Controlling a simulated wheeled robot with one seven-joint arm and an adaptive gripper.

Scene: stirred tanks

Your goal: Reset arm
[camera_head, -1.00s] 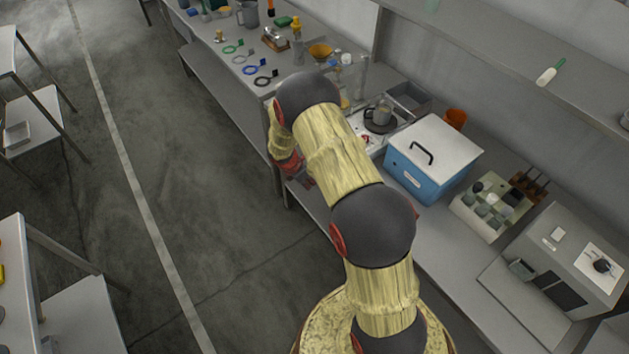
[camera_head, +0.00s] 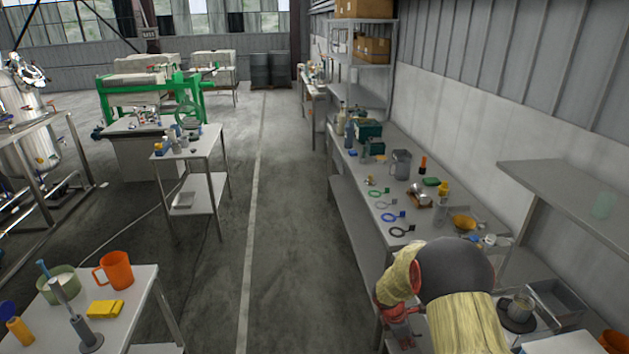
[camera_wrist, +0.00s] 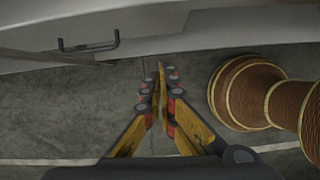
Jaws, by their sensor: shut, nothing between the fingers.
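My gripper (camera_wrist: 160,78) shows in the wrist view with its two yellow and dark fingers together at the tips. Nothing is held between them. It hangs over the grey concrete floor, beside a pale grey surface with a dark handle (camera_wrist: 88,45). In the head view my arm, with a dark joint and pale yellow links, is at the bottom right beside the long workbench (camera_head: 352,170). The fingertips cannot be made out there.
The bench holds several ring tools, a yellow bowl (camera_head: 463,223) and a grey jug (camera_head: 401,165). A shelf (camera_head: 560,190) juts from the right wall. A table with an orange mug (camera_head: 116,270) stands at lower left. The aisle (camera_head: 290,240) between is clear.

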